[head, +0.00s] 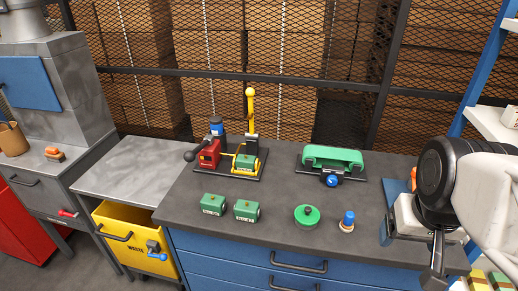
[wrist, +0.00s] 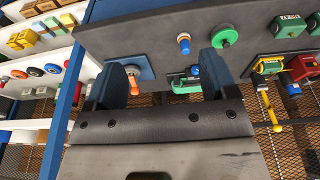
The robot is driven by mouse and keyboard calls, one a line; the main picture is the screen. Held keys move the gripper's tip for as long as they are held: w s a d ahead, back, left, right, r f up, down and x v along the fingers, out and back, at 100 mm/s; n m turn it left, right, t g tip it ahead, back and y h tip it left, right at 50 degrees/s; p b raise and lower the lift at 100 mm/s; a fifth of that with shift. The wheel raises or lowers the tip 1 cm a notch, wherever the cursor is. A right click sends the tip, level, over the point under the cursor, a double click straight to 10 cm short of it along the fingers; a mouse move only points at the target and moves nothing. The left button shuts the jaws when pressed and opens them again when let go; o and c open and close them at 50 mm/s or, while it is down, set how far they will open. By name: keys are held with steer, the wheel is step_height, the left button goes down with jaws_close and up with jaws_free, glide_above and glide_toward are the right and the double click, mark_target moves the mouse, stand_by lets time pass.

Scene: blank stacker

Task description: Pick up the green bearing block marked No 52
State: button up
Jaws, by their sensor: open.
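Two green bearing blocks stand side by side on the dark bench top, a left one (head: 213,205) and a right one (head: 247,211). Each has a pale front label too small to read surely. A third green block (head: 246,162) sits in the yellow-framed fixture at the back, its label also unreadable. In the wrist view, two blocks show at the upper right, one (wrist: 289,26) whole and another cut by the edge. My gripper (wrist: 168,75) is open and empty; in the head view it hangs at the bench's right end, well away from the blocks.
A green round lidded part (head: 307,216) and a blue-topped knob (head: 347,221) stand right of the blocks. A green cradle (head: 332,158) and a red-and-yellow lever press (head: 210,152) stand behind. A yellow waste bin (head: 130,235) is left. The front-left bench top is clear.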

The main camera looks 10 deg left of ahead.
steer(key=w+a+r+n, duration=0.2)
steer(key=w+a+n, duration=0.3)
steer(key=w, duration=0.7)
steer(key=n+g, duration=0.3)
steer(key=n, duration=1)
glide_above(246, 156)
step_height(246, 156, down, 15)
steer(key=shift+d+r, duration=0.1)
steer(key=shift+d, duration=0.05)
steer(key=shift+w+a+f, duration=0.1)
steer(key=shift+a+f, duration=0.1)
steer(key=shift+f, duration=1.3)
